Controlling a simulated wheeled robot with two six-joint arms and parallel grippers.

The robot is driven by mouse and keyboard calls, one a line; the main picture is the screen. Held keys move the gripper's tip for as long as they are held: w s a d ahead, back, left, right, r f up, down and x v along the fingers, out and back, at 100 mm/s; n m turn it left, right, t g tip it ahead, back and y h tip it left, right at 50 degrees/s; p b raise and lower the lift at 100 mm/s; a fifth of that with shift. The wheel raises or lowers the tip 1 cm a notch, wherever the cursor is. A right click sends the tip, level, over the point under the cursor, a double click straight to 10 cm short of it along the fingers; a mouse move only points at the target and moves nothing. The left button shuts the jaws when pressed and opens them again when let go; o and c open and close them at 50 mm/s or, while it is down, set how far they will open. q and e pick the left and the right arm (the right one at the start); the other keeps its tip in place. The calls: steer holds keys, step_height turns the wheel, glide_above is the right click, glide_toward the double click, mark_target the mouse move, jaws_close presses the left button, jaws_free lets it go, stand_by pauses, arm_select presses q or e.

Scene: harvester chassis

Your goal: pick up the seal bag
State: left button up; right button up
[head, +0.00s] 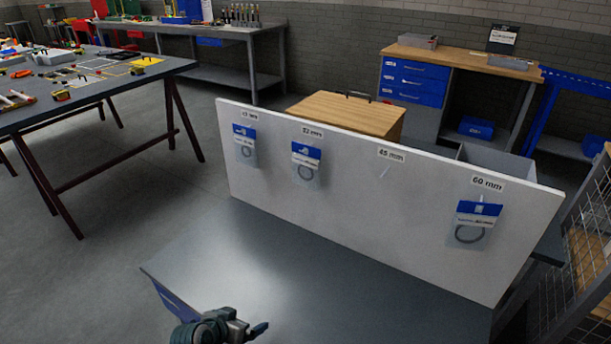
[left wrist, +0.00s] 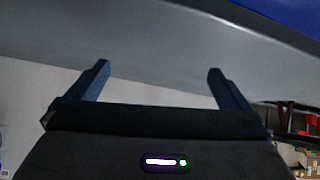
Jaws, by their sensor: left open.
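Three clear seal bags with blue cards and dark rings inside hang on a white upright board (head: 345,215) in the head view. The left bag (head: 246,152) hangs under a small label that is hard to read. Another bag (head: 306,172) hangs under the 32 mm label, and the right bag (head: 468,234) under the 60 mm label. The hook (head: 384,171) under the 45 mm label is bare. My left gripper (head: 262,328) is low in front of the board, apart from all bags. In the left wrist view its jaws (left wrist: 158,72) are open and empty.
The board stands on a grey table (head: 300,270) with clear space before it. A thin blue panel (head: 172,300) is beside my left gripper. A wooden-topped box (head: 345,110) stands behind the board. A wire mesh rack (head: 585,240) is at the right.

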arm_select(q)
steer(key=w+d+r+m+t+h, duration=0.1)
steer(key=w+d+r+t, duration=0.15)
steer(key=w+r, duration=0.4)
steer(key=w+d+r+t+h, duration=0.1)
steer(key=w+d+r+h, duration=0.15)
steer(key=w+r, duration=0.4)
steer(key=m+t+h, duration=0.1)
steer(key=t, duration=0.3)
glide_toward(305, 163)
steer(key=shift+f+b+x, duration=0.1)
steer(key=shift+b+x, duration=0.7)
steer(key=shift+x, duration=1.1)
steer(key=shift+f+b+x, duration=0.15)
steer(key=shift+b+x, duration=0.65)
steer(key=shift+x, duration=1.05)
steer(key=shift+w+d+r, duration=0.1)
steer(key=shift+w+r, duration=0.05)
steer(key=shift+w, duration=0.2)
arm_select(e)
steer(key=w+r, duration=0.4)
steer(key=w, duration=0.5)
steer(key=shift+r, duration=0.15)
